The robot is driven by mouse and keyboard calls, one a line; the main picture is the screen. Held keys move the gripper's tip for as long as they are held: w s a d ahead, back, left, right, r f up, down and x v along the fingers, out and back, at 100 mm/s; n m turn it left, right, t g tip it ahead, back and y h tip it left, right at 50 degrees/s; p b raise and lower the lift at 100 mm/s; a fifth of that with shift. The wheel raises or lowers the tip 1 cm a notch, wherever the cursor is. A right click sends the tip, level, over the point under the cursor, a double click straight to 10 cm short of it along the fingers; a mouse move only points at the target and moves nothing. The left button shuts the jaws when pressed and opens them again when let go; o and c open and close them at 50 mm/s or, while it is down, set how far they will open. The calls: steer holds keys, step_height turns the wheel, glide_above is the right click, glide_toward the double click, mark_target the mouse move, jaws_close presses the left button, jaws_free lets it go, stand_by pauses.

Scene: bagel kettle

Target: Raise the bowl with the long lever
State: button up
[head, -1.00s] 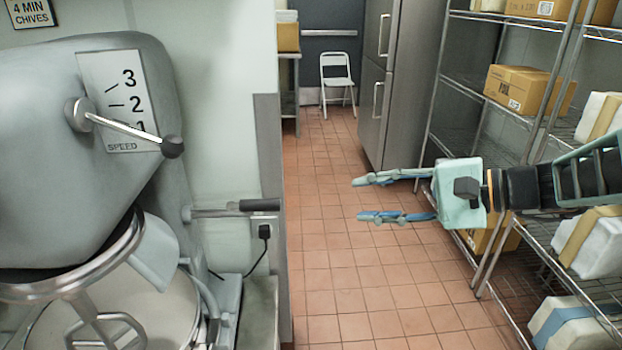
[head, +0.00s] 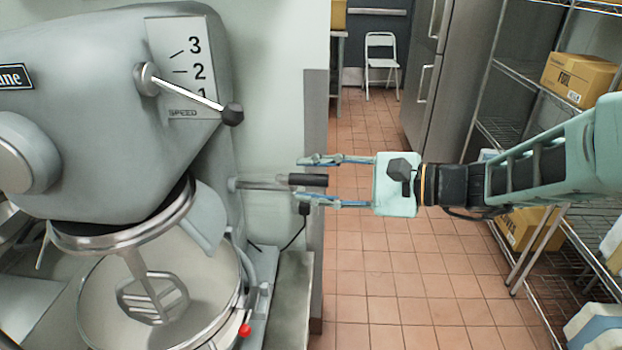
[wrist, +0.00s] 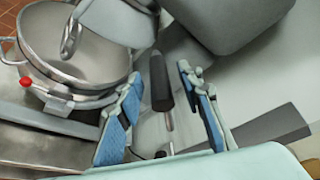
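The long lever (head: 262,184) is a metal rod with a black grip, sticking out level to the right from the side of the grey mixer. Its black grip (wrist: 160,84) also shows in the wrist view. The steel bowl (head: 100,290) sits under the mixer head, with the beater above its inside; it is at the upper left in the wrist view (wrist: 112,82). My gripper (head: 302,179) is open, its blue-padded fingers above and below the grip's end in the head view. In the wrist view (wrist: 160,88) the grip shows between the fingers. I see no contact.
A shorter speed lever (head: 190,88) with a black knob is above, by the speed dial. A wall edge (head: 315,240) is just behind the fingertips. Wire shelves (head: 500,135) with boxes stand at right. The tiled floor (head: 375,260) between is clear.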

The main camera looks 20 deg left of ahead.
steer(key=shift+a, duration=0.25)
jaws_close()
steer(key=shift+f, duration=0.1)
